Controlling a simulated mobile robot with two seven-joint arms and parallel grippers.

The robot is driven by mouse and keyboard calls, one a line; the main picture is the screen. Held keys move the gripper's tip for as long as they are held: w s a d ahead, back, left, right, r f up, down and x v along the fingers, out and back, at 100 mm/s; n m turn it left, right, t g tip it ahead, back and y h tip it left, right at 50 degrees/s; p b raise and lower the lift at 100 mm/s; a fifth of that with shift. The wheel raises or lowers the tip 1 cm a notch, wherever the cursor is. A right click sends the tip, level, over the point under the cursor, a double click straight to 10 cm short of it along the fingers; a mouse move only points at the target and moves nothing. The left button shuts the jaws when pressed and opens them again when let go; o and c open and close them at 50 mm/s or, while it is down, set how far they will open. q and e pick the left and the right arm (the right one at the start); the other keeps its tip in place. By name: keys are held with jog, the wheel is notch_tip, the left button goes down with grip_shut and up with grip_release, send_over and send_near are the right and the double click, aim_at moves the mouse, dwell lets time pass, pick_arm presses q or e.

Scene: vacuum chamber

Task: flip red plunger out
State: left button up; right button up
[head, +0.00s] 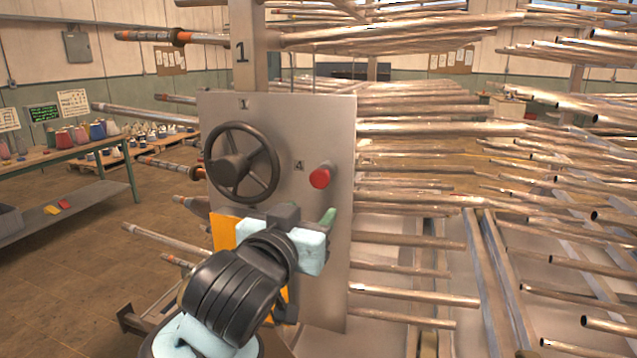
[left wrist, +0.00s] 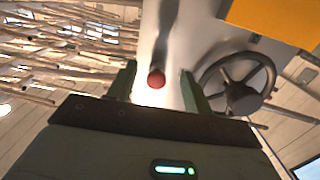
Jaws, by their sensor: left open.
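The red plunger (head: 320,178) is a round red knob on a short shaft. It sticks out of the upright grey metal panel (head: 285,130), on the panel's right side near a "4" mark. My left gripper (head: 322,222) is below the plunger in the head view, apart from it, with one green finger showing. In the left wrist view the fingers of the left gripper (left wrist: 158,84) are spread. The red plunger (left wrist: 156,79) appears between them there, and I see no contact. The right gripper is not in view.
A dark handwheel (head: 241,162) is on the panel left of the plunger. An orange plate (head: 222,232) is lower left, partly behind my arm. Many metal rods (head: 420,240) stick out on the right. A workbench (head: 85,155) stands far left, with open floor between.

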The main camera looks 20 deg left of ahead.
aim_at(318, 181)
pick_arm(q)
jog(key=shift+t, duration=0.3)
jog(key=shift+w+r, duration=0.6)
jog(key=shift+w, duration=0.5)
jog(key=shift+w+r, duration=0.6)
jog(key=shift+w, duration=0.55)
jog(key=shift+w+r, duration=0.6)
jog(key=shift+w, duration=0.5)
jog(key=shift+c, duration=0.2)
grip_shut()
